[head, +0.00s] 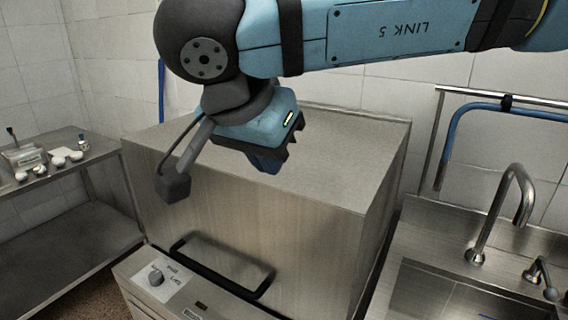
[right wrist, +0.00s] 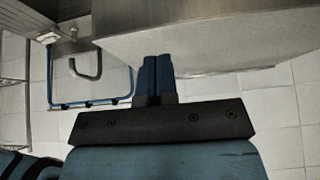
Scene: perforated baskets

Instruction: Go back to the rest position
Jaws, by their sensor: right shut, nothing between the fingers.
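My right gripper (head: 268,162) hangs from the blue arm that comes in from the right in the head view. It is over the top of a large stainless steel machine, and its fingertips are partly hidden behind its own body. In the right wrist view the two blue fingers (right wrist: 157,76) are together with nothing between them. My left gripper is in neither view.
The boxy steel machine (head: 265,225) with a black handle (head: 222,268) fills the middle. A steel side table (head: 85,160) with small items stands at left. A sink with a curved faucet (head: 510,205) is at right. A tiled wall stands behind.

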